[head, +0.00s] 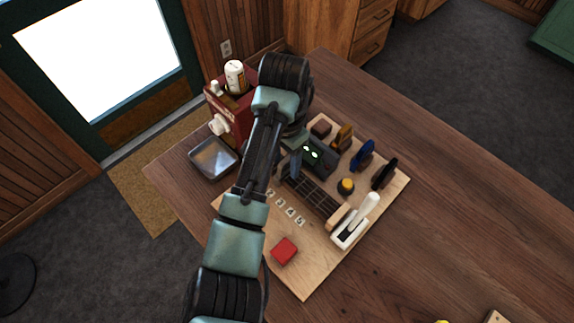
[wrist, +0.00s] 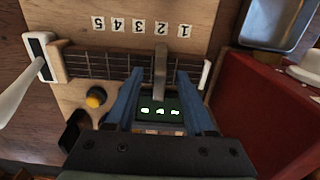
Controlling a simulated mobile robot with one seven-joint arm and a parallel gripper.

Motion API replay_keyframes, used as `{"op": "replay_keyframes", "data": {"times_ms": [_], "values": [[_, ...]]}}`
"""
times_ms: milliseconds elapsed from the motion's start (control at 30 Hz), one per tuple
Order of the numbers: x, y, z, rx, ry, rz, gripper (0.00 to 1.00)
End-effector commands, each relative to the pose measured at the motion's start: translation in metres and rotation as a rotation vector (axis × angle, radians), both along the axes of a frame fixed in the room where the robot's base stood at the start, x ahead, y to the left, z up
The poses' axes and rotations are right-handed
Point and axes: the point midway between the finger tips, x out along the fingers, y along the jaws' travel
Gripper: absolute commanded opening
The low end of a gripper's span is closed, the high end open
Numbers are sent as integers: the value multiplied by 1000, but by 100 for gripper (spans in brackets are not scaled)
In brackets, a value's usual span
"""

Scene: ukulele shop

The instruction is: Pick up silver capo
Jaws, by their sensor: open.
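A silver-grey bar, which looks like the silver capo (wrist: 160,72), lies across the fretboard (wrist: 100,66) in the wrist view. My gripper (wrist: 160,76) is open, with one blue finger on each side of the bar. I cannot tell whether either finger touches it. In the head view my gripper (head: 297,168) is over the fretboard's upper left end, and my arm hides most of that spot. The silver capo cannot be made out there.
A dark box with a green-lit display (head: 315,155) stands beside the fretboard. Orange (head: 343,137), blue (head: 363,156) and black (head: 385,173) upright pieces line the board. A white lever (head: 357,220), red block (head: 284,250), metal tray (head: 213,158) and red machine (head: 232,112) stand nearby.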

Motion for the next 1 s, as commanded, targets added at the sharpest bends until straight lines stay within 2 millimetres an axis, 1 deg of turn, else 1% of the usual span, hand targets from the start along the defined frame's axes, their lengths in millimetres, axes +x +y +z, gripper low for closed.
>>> {"op": "replay_keyframes", "data": {"times_ms": [100, 300, 367, 400, 467, 600, 1000], "values": [[0, 0, -6, 1, -1, -1, 54], [0, 0, -7, 1, -1, -1, 54], [0, 0, -7, 1, -1, -1, 43], [0, 0, -7, 1, -1, -1, 36], [0, 0, -6, 1, -1, 0, 25], [0, 0, -6, 1, -1, 0, 0], [0, 0, -6, 1, -2, 0, 0]]}}
